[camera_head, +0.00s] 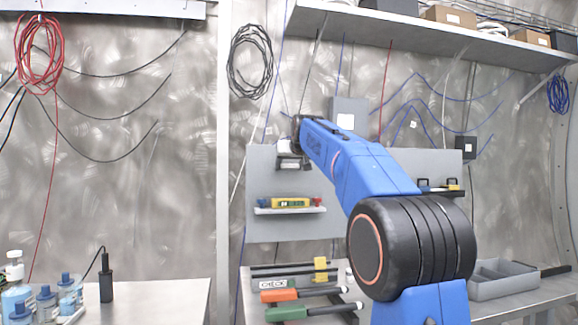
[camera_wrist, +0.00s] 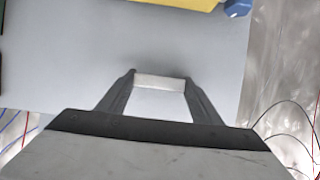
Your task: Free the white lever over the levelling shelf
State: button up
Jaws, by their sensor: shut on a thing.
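My gripper (camera_head: 290,163) is in front of the grey wall panel (camera_head: 262,225), above the small levelling shelf (camera_head: 262,211). In the wrist view its two dark fingers (camera_wrist: 160,84) are shut on the white lever (camera_wrist: 160,80), a short pale bar spanning the gap between the fingertips. The lever cannot be made out clearly in the head view, where the gripper covers that spot. A yellow spirit level (camera_head: 291,203) with a blue left end and a red right end lies on the shelf. Part of it shows at the top of the wrist view (camera_wrist: 180,3).
Below the panel, a bench holds hand tools with orange (camera_head: 279,295) and green (camera_head: 288,313) parts. A grey tray (camera_head: 500,280) stands at the right. Bottles (camera_head: 68,290) stand at lower left. A grey box (camera_head: 349,115) sits at the panel's top, near my arm.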

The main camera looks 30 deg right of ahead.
jog(key=shift+d, duration=0.1)
jog(key=o, duration=1)
jog(key=shift+d, duration=0.1)
jog(key=shift+s, duration=0.1)
jog(key=v, duration=1.7)
jog(key=shift+s, duration=0.15)
